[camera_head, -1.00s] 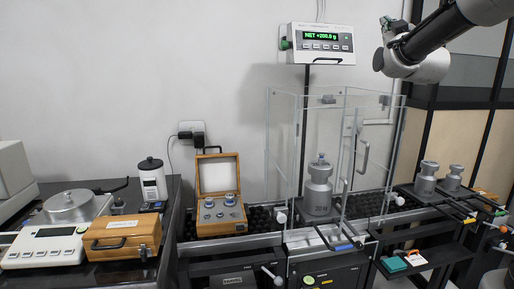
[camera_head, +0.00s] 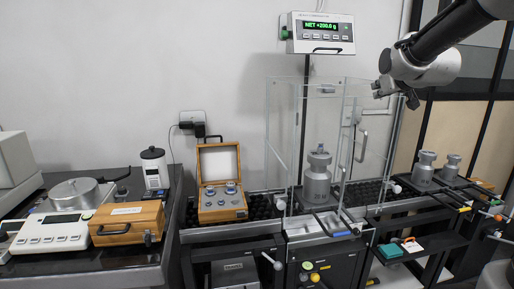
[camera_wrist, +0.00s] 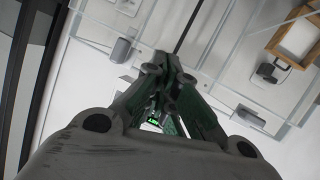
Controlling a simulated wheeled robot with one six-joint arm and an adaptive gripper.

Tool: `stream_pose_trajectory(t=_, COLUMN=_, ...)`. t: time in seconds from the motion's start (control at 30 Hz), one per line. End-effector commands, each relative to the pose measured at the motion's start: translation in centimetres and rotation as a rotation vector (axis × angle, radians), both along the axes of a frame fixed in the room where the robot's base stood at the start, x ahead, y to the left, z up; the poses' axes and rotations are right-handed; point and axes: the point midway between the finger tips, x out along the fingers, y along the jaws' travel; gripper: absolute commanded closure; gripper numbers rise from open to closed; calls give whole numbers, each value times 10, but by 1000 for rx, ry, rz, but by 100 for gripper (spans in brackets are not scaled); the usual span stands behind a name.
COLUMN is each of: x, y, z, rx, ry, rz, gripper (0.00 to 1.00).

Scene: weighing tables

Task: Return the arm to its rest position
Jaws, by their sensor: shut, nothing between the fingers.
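My gripper (camera_wrist: 165,90) is shut and empty in the wrist view; its dark green-grey fingers meet near the picture's middle. In the head view my gripper (camera_head: 410,99) shows small and dark below the grey wrist, at upper right. It hangs in the air right of the display box and beside the upper right of the glass enclosure, touching nothing that I can see. The arm comes in from the top right corner. The fingertips are too small in the head view to make out.
The glass enclosure (camera_head: 283,135) holds a large metal weight (camera_head: 317,182). The display box (camera_head: 321,33) reads NET +200.0 g. Two metal weights (camera_head: 424,168) (camera_head: 450,168) stand at right. An open wooden box (camera_head: 219,160) of small weights and a closed wooden case (camera_head: 127,223) are at left.

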Motion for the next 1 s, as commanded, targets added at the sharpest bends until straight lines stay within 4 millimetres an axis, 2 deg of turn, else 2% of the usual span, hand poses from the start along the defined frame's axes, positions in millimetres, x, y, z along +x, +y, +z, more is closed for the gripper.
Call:
stream_pose_trajectory(t=0.1, x=-64, y=4, z=-61, rx=67, ry=278, rz=-21, gripper=100)
stream_pose_trajectory(t=0.17, x=-107, y=6, z=-88, rx=98, ry=423, rz=-38, gripper=100)
stream_pose_trajectory(t=0.2, x=-137, y=7, z=-104, rx=116, ry=515, rz=-53, gripper=100)
stream_pose_trajectory(t=0.27, x=-184, y=8, z=-124, rx=138, ry=644, rz=-77, gripper=100)
stream_pose_trajectory(t=0.3, x=-216, y=9, z=-136, rx=151, ry=724, rz=-94, gripper=100)
stream_pose_trajectory(t=0.37, x=-263, y=9, z=-149, rx=161, ry=828, rz=-118, gripper=100)
stream_pose_trajectory(t=0.4, x=-292, y=9, z=-156, rx=165, ry=886, rz=-130, gripper=100)
stream_pose_trajectory(t=0.5, x=-347, y=10, z=-166, rx=163, ry=955, rz=-142, gripper=100)
stream_pose_trajectory(t=0.63, x=-364, y=10, z=-162, rx=162, ry=898, rz=-135, gripper=100)
stream_pose_trajectory(t=0.77, x=-366, y=10, z=-154, rx=164, ry=860, rz=-128, gripper=100)
stream_pose_trajectory(t=1.0, x=-365, y=10, z=-153, rx=163, ry=856, rz=-127, gripper=100)
